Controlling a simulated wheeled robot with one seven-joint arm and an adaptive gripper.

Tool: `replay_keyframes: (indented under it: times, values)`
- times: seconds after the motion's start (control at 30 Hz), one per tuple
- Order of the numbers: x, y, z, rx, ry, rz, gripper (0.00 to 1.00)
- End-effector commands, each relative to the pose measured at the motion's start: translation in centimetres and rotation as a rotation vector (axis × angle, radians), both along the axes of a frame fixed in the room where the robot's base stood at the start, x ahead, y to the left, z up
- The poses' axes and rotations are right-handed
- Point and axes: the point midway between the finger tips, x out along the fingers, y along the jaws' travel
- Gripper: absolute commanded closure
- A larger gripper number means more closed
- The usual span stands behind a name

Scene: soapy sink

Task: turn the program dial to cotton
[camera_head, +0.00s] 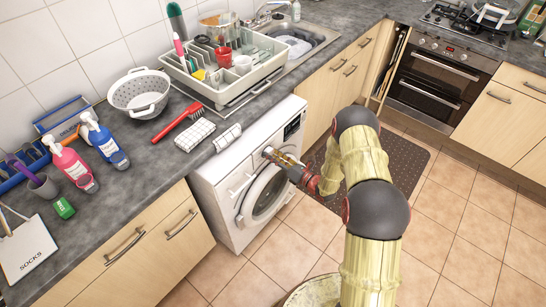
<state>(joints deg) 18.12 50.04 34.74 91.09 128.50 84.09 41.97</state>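The white washing machine (222,224) stands under the counter, with its round door (245,215) facing the room. A dark display (292,127) shows at the right of its control panel. My gripper (268,153) reaches from the right to the upper front of the machine, at the panel's middle. Its fingertips are at or very near the panel; I cannot tell whether they touch it. The program dial is not clearly visible and may be hidden behind the fingers. The cotton mark is too small to read. The fingers are too small to judge open or shut.
A dark mat (400,160) lies on the tiled floor. An oven (436,75) is at the back right.

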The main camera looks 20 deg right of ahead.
Motion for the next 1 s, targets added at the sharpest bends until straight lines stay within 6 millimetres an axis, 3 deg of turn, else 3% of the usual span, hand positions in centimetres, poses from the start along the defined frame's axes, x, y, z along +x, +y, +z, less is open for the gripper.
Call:
replay_keyframes:
  times: [0.27, 0.63, 1.0]
  values:
    - [0.0, 0.0, 0.0, 0.0, 0.0, 0.001, 0.43]
    - [-0.5, -0.3, 0.0, 0.0, 0.001, 0.001, 0.43]
    - [-6.1, -4.2, 0.4, 0.0, 0.001, -0.004, 0.43]
